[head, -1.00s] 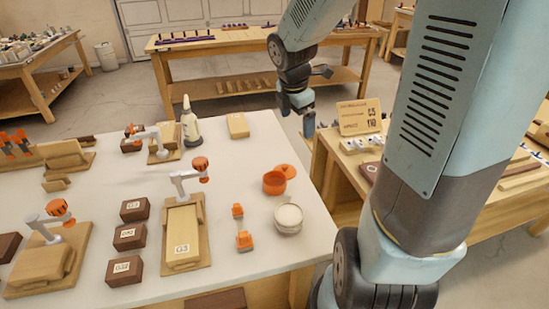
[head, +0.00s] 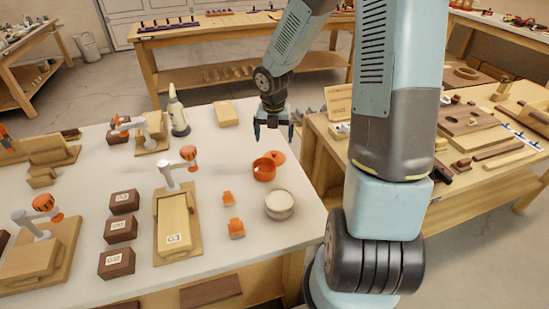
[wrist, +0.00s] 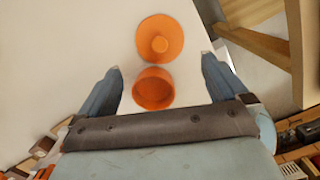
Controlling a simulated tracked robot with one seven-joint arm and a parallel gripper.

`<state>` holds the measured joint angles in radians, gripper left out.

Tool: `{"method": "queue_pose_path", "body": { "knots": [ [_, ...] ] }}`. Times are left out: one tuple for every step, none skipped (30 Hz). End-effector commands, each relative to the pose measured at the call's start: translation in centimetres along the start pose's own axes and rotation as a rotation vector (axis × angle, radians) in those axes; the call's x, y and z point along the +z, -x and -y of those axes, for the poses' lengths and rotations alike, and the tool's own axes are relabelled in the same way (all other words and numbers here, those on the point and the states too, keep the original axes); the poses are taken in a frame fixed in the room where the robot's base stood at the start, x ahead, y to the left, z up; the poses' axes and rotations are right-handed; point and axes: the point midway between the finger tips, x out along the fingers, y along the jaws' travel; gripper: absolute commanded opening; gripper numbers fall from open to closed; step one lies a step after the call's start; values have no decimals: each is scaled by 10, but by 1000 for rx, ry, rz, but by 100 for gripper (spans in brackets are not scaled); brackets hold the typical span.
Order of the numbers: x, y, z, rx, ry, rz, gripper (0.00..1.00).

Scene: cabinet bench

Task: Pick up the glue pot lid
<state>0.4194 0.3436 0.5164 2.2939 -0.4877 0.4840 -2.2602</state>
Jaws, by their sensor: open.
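The orange glue pot lid (head: 279,156) lies on the white bench top near its right edge, just behind the open orange glue pot (head: 264,171). In the wrist view the lid (wrist: 160,30) is a round disc with a central knob facing up, and the pot (wrist: 153,90) is close beside it. I cannot tell whether they touch. My gripper (head: 273,136) hangs above the bench, over the lid's area, fingers pointing down. In the wrist view my gripper (wrist: 162,64) has its fingers wide apart with nothing held; pot and lid show between and beyond them.
A round cream-topped container (head: 280,203) and two small orange items (head: 236,228) stand nearer the front. A white bottle (head: 178,112) and a wooden block (head: 226,113) are further back. A second wooden bench (head: 318,150) stands to the right, across a gap.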

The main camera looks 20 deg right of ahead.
Motion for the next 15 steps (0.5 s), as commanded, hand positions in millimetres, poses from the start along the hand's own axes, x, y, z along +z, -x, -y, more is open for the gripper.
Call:
{"method": "queue_pose_path", "body": {
  "knots": [
    [-1, -9, 0, -1, 2, -4, 100],
    [-1, -13, -1, 0, 3, -3, 100],
    [-1, -18, 0, -1, 1, -3, 100],
    [-1, -22, 0, -1, 1, -3, 100],
    [-1, -25, -1, 0, 2, -2, 100],
    [-1, -29, 0, 0, 1, -2, 100],
    [-1, -31, 0, -1, 0, -2, 100],
    [-1, -33, 0, -1, 0, -2, 100],
    [-1, -35, 0, -1, 0, -2, 100],
    [-1, -36, 0, -1, 0, -1, 100],
    [-1, -37, 0, -1, 0, -1, 100],
    [0, -38, 0, 0, 0, -1, 100],
    [0, -39, 0, 0, 0, -1, 100],
    [0, -40, 0, 0, 0, -1, 100],
    [0, -43, -1, 0, 0, -1, 100]
  ]
}}
